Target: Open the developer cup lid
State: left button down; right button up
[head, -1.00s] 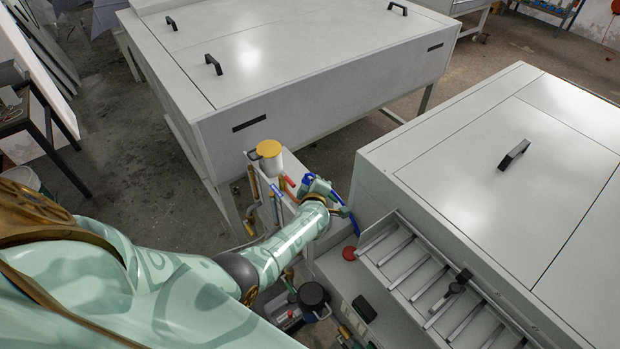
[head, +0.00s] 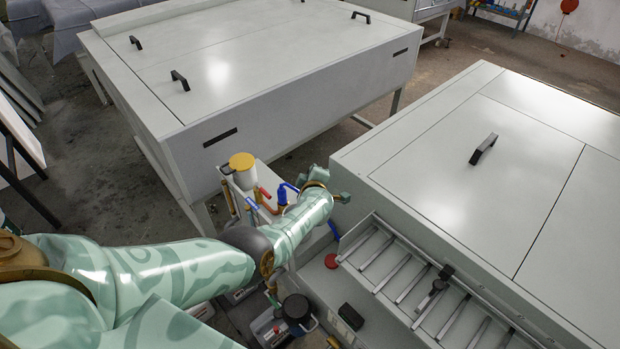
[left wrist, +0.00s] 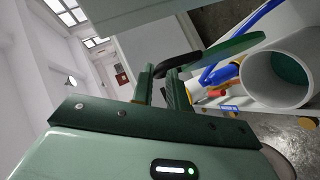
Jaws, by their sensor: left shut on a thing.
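My left gripper (left wrist: 162,80) is shut on a black handle (left wrist: 180,63), which appears joined to a green disc-shaped lid (left wrist: 232,50). The lid is tilted and seen nearly edge-on, beside the mouth of a white cup (left wrist: 262,82). The cup's mouth is uncovered and shows a teal-green inside. In the head view my left gripper (head: 328,186) is beside the machine on the right, and my arm hides the held lid and this cup. My right gripper is in neither current view.
Another white cup with a yellow lid (head: 242,161) stands left of my gripper. Red handles (head: 265,193) and a blue fitting (head: 283,193) lie between them. A large grey machine (head: 440,150) is close on the right, with a roller rack (head: 385,265) in front.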

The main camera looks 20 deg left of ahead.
pick_arm(q)
jog(key=shift+a+r, duration=0.1)
jog(key=shift+a, duration=0.1)
jog(key=c, duration=1.6)
grip_release()
jog(key=shift+o, duration=0.4)
jog(key=shift+w, duration=0.15)
pick_arm(e)
jog(key=shift+w, duration=0.1)
